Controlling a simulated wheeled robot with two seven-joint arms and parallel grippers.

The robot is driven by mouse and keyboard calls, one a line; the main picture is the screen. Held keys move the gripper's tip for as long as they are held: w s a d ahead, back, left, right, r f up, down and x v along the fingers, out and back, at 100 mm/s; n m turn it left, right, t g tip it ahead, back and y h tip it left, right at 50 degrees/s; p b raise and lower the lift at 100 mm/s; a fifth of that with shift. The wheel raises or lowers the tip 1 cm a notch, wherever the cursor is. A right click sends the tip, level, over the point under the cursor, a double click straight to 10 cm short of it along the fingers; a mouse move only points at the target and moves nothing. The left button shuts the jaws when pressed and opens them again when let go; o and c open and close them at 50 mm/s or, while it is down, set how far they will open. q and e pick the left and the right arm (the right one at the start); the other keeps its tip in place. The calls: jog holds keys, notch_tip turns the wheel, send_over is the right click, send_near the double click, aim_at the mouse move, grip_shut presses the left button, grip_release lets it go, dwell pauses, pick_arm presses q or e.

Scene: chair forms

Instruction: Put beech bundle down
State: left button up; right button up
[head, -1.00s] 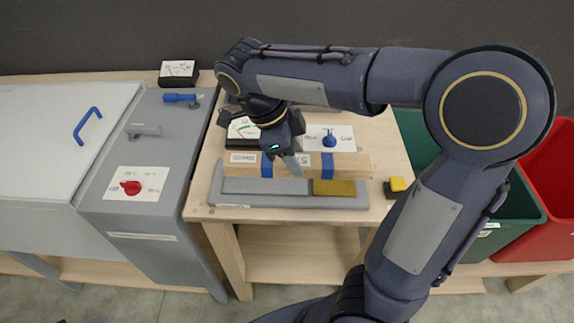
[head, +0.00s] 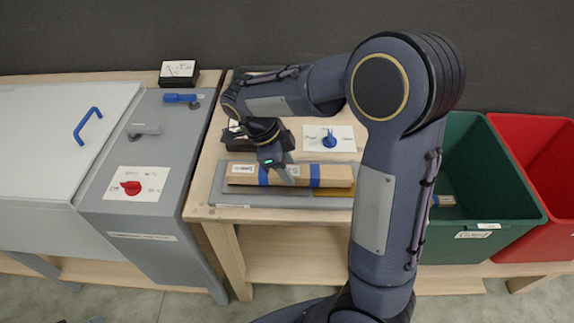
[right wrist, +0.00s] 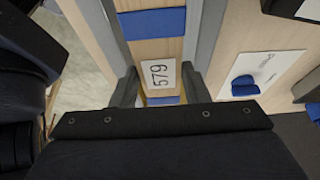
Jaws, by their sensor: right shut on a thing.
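The beech bundle (head: 334,175) is a long pale wooden bar with blue bands, lying lengthwise above the grey tray (head: 228,197) on the wooden table. My right gripper (head: 287,178) is shut on the bundle near its middle. In the right wrist view the bundle (right wrist: 150,50) runs between the two fingers, with a label reading 579 and blue bands. The bundle hides part of the tray and of its brass-coloured block (head: 333,189). I cannot tell whether it touches the tray. My left gripper is not in view.
A white card with a blue knob (head: 329,140) lies behind the bundle. A grey machine with a red knob (head: 131,188) stands at left. A green bin (head: 470,225) and a red bin (head: 550,170) stand at right. My right arm covers the table's right side.

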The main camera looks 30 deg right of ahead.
jog(key=o, duration=1.2)
jog(key=v, duration=1.2)
jog(key=n+t+y, duration=0.1)
jog(key=n+y, duration=0.2)
jog(key=n, duration=0.3)
send_over(290, 191)
jog(key=s+a+f+n+t+y, duration=0.1)
jog(key=s+n+t, duration=0.1)
jog(key=s+n, duration=0.2)
jog(key=s+a+f+n+t+y, duration=0.1)
jog(key=s+f+n+t+y, duration=0.1)
jog(key=s+n, duration=0.3)
jog(key=s+a+f+n+t+y, duration=0.1)
jog(key=s+f+n+t, duration=0.1)
jog(key=n, duration=0.5)
jog(key=shift+s+f+n+t+y+p, duration=0.15)
jog(key=shift+s+n+t+p, duration=0.1)
jog(key=shift+s, duration=0.45)
jog(key=shift+s+f+n+t+y+p, duration=0.15)
jog(key=shift+s+t, duration=0.1)
jog(key=shift+s, duration=0.4)
jog(key=shift+r, duration=0.2)
